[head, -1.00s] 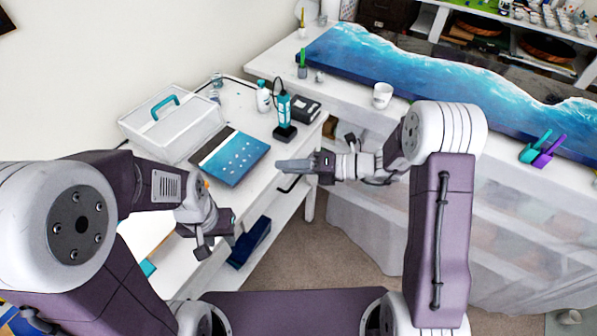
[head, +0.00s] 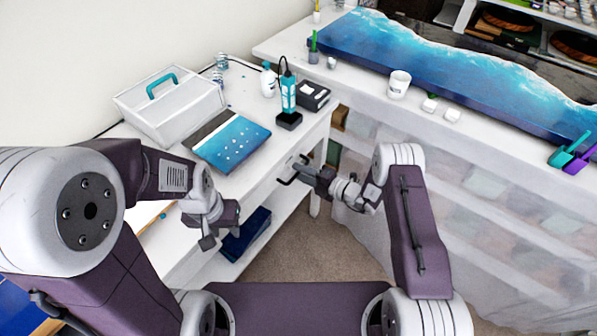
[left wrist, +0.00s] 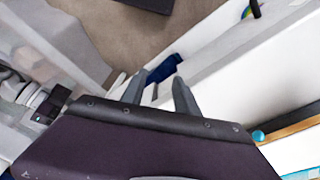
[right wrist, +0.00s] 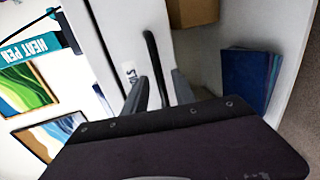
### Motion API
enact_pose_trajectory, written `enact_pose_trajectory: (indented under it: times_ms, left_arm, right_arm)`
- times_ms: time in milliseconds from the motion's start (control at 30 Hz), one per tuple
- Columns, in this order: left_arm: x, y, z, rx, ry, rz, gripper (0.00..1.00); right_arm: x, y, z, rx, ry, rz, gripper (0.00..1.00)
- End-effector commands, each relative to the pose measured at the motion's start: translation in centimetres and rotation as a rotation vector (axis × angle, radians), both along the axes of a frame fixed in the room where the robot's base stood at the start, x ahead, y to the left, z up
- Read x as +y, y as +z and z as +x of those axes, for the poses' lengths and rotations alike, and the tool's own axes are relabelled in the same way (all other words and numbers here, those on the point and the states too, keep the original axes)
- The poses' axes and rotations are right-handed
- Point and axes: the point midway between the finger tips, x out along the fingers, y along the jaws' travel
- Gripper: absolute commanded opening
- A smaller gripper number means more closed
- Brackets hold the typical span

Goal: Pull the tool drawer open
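In the head view the handle (head: 286,178) shows under the table edge, and the drawer looks shut. My right gripper (right wrist: 159,76) is open, with one finger on each side of the handle's near part; I cannot tell whether they touch it. It also shows in the head view (head: 301,171). My left gripper (left wrist: 158,84) is open and empty, in front of the table's left part in the head view (head: 207,240).
A blue-covered book (head: 234,143), a white toolbox (head: 170,107) and a teal heat pen (head: 288,95) are on the tabletop. A sheeted bench with a blue resin panel (head: 440,80) stands right. Carpet (head: 320,250) is clear between.

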Motion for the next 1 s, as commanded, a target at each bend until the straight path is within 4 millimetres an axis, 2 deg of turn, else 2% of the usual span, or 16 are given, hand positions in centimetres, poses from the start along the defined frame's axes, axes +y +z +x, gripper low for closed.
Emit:
enact_pose_trajectory:
  times_ms: [100, 367, 500, 1000]
  left_arm:
    - [0.0, -0.01, -0.01, 0.0, 0.0, 0.0, 0.36]
    - [0.0, -0.01, 0.0, 0.0, 0.0, 0.0, 0.36]
    - [0.0, -0.01, -0.01, 0.0, 0.0, 0.0, 0.36]
    - [0.0, -0.02, -0.01, 0.0, 0.0, 0.0, 0.36]
  right_arm:
    - [0.86, -0.27, 0.56, 0.001, 0.001, -0.001, 0.32]
    - [1.03, -0.31, 0.73, 0.001, 0.0, 0.0, 0.32]
    - [1.01, -0.29, 0.73, 0.001, 0.0, -0.001, 0.0]
    - [0.99, -0.29, 0.72, 0.001, 0.0, -0.001, 0.0]
